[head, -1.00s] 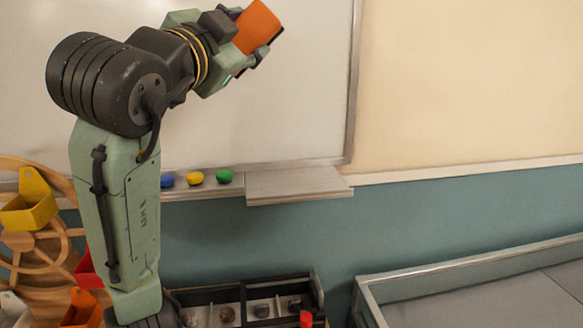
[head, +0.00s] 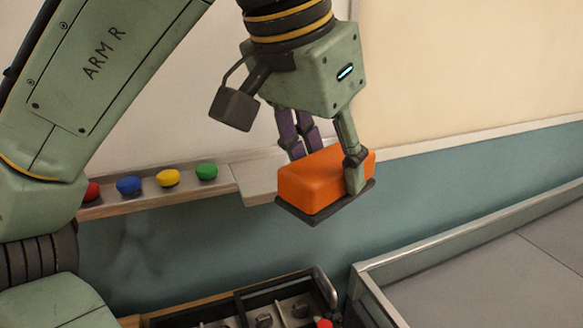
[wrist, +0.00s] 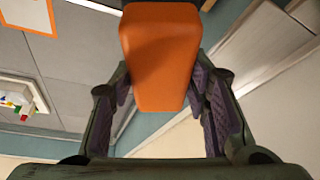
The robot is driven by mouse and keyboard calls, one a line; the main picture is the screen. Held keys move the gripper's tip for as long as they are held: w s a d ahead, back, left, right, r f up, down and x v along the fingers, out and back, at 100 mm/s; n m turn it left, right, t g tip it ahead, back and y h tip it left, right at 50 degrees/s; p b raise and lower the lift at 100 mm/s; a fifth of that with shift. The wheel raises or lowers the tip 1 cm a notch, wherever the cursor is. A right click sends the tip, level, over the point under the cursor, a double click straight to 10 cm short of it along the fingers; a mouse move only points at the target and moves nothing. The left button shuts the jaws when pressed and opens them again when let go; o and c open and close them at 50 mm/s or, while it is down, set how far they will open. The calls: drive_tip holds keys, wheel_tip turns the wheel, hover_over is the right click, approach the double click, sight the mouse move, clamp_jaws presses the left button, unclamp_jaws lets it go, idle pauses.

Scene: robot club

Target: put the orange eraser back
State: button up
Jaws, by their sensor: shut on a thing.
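The orange eraser (head: 315,182) is a block with a dark pad on its underside. My gripper (head: 325,165) is shut on it, fingers on both sides, pointing down. In the head view the eraser hangs in front of the right end of the whiteboard's ledge, hiding part of the wide grey shelf (head: 258,180) there. I cannot tell the gap between eraser and shelf. In the wrist view the eraser (wrist: 160,58) sits between the two fingers.
Red (head: 92,191), blue (head: 130,185), yellow (head: 168,177) and green (head: 207,171) magnets or caps sit along the ledge, left of the shelf. Below is a dark compartment tray (head: 245,305) with small parts. A metal-rimmed table (head: 480,255) is at right.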

drive_tip(key=w+a+p, duration=0.1)
drive_tip(key=w, duration=0.4)
drive_tip(key=w+a+f+p, duration=0.1)
drive_tip(key=w+p, duration=0.1)
drive_tip(key=w, duration=0.3)
drive_tip(key=w+a+p, duration=0.1)
drive_tip(key=w, duration=0.4)
drive_tip(key=shift+a+f+p, duration=0.1)
drive_tip(key=shift+f+p, duration=0.15)
drive_tip(key=shift+p, duration=0.05)
drive_tip(key=shift+w+f, duration=0.1)
drive_tip(key=shift+f+p, duration=0.45)
drive_tip(key=shift+f, duration=1.25)
drive_tip(key=o, duration=0.6)
drive_tip(key=shift+f, duration=0.15)
drive_tip(key=o, duration=0.5)
drive_tip(key=b+v, duration=0.1)
drive_tip(key=v, duration=1.1)
drive_tip(key=shift+w, duration=0.1)
